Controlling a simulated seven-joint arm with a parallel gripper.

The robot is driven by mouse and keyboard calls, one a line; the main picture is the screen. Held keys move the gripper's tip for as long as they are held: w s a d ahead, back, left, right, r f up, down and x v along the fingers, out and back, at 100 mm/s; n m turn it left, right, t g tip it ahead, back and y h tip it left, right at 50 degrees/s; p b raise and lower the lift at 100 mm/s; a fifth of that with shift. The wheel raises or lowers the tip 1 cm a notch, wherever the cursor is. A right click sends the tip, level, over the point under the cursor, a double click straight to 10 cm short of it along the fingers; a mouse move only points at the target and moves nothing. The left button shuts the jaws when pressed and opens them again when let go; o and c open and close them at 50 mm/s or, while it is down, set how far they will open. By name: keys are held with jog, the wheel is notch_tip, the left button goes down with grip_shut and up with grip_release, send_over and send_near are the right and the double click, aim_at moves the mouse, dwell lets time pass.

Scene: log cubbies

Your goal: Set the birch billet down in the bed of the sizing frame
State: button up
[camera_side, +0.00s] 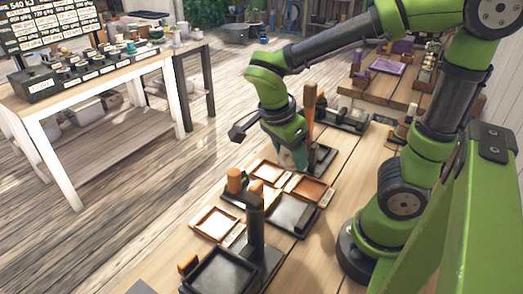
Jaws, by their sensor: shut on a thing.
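My gripper (291,156) points down below the green wrist, over the far part of the bench trays. It is shut on the birch billet, but the fingertips and the billet are too small and covered to make out. A tall brown, club-shaped wooden piece (310,103) stands upright just right of the wrist. I cannot tell for sure which fixture is the sizing frame. A dark frame with a recessed bed (221,273) lies at the near edge, beside a thick dark upright post (256,222). My gripper is well beyond that frame and apart from it.
Shallow wooden trays (214,222) and a dark tray (291,213) crowd the bench. An orange-brown cylinder (236,180) stands among them. A black rack (346,119) lies behind my gripper. Bare bench (335,200) shows to the right of the trays.

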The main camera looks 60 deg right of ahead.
jog(key=m+g, duration=0.1)
jog(key=m, duration=0.2)
jog(key=shift+s+f+m+g, duration=0.15)
jog(key=shift+f+m+g, duration=0.1)
jog(key=shift+m+g, duration=0.5)
jog(key=shift+h, duration=0.4)
notch_tip(320, 180, down, 5)
jog(key=shift+f, duration=0.1)
jog(key=shift+f, duration=2.85)
jog(key=shift+f, duration=1.75)
jog(key=shift+r, duration=1.5)
